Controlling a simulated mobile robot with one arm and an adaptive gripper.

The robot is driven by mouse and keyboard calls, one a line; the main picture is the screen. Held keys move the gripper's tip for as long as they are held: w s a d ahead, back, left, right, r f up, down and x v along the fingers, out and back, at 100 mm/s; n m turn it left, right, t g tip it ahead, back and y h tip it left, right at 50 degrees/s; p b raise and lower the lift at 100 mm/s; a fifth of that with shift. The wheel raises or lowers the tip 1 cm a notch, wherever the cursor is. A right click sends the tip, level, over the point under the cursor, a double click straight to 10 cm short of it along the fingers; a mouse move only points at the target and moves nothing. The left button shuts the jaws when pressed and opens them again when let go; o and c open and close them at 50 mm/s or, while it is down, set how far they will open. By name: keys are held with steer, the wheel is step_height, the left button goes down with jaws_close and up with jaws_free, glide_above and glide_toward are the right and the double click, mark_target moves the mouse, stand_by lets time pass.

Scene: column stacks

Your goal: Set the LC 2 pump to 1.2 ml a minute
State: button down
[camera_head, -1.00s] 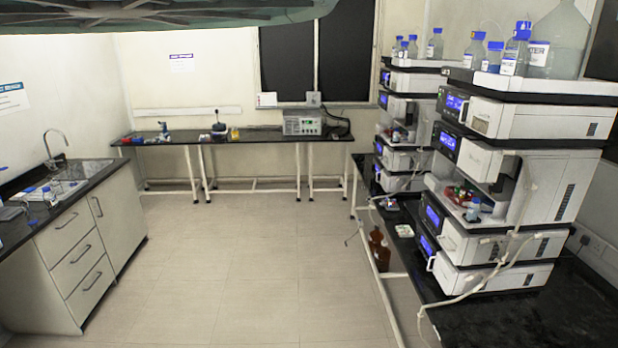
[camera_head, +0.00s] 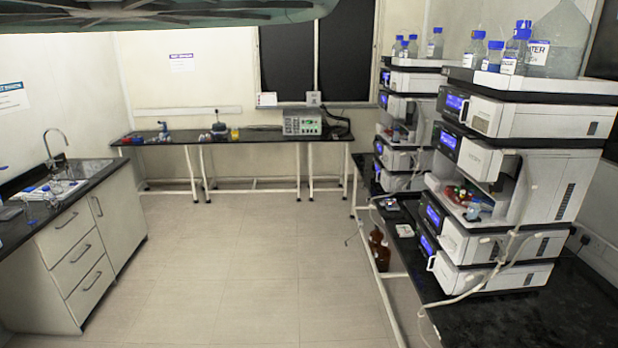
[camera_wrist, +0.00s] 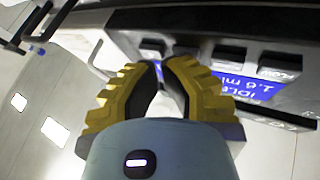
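In the wrist view a dark instrument panel fills the upper right, seen tilted. Its blue display (camera_wrist: 245,88) shows "IDLE" and "1.6 ml", partly cut off by my gripper. A row of dark buttons runs along the panel; the one at right is marked "FLOW" (camera_wrist: 280,66). My gripper (camera_wrist: 160,66), with yellow ribbed fingers, has its tips drawn together with only a slim gap and nothing held. The tips appear before the display and button row; I cannot tell whether they touch. The head view shows a near stack (camera_head: 535,120) and a far stack (camera_head: 408,110); no LC number is legible.
Bottles (camera_head: 518,50) stand on top of the near stack. The dark bench (camera_head: 510,320) carries both stacks, with a pale tube hanging at its front. A sink counter (camera_head: 95,205) stands at left, a back bench (camera_head: 250,138) at the far wall. The floor between is clear.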

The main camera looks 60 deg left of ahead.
steer(key=shift+s, duration=0.1)
steer(key=shift+s+a, duration=0.5)
steer(key=shift+s, duration=0.1)
stand_by(0.3)
steer(key=s+a, duration=0.1)
steer(key=s+b, duration=0.1)
steer(key=s+a, duration=0.1)
steer(key=s, duration=0.1)
steer(key=shift+s+a+b, duration=0.1)
steer(key=shift+a+b, duration=0.2)
steer(key=shift+b, duration=0.1)
stand_by(1.7)
